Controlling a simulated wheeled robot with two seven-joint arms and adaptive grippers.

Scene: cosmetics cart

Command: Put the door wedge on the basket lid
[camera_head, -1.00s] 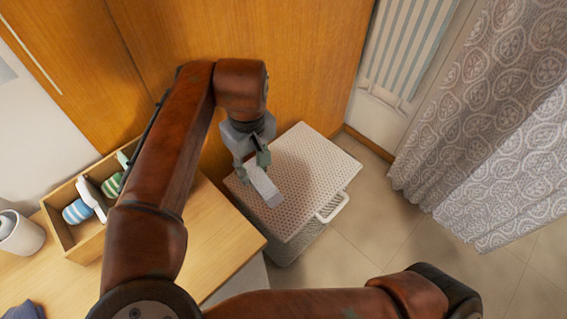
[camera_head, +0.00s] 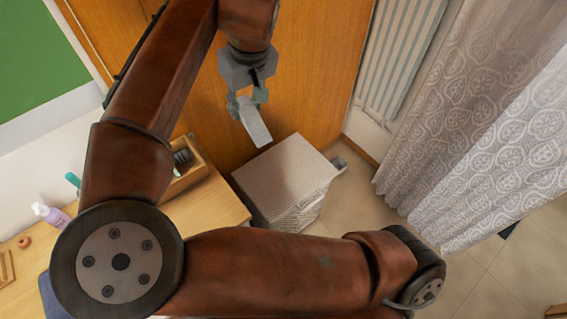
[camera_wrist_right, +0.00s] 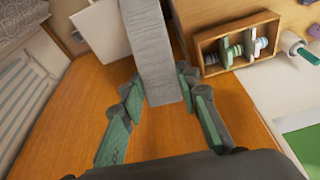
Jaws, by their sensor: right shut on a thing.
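My right gripper (camera_head: 246,98) is shut on the pale grey door wedge (camera_head: 255,124). The wedge hangs down from the fingers, its free end apart from the lid in the head view. The wedge also shows between the fingers in the wrist view (camera_wrist_right: 152,55). The pale, perforated basket lid (camera_head: 285,172) lies on top of the basket (camera_head: 298,215), below and slightly right of the wedge in the head view. A pale flat surface at the top left of the wrist view looks like the lid (camera_wrist_right: 100,25). My left gripper is not in view.
An orange wooden panel (camera_head: 310,80) rises behind the basket. A wooden desk (camera_head: 210,205) with an open wooden box (camera_head: 195,178) stands left of the basket. A patterned curtain (camera_head: 470,110) hangs at the right. Tiled floor is clear right of the basket.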

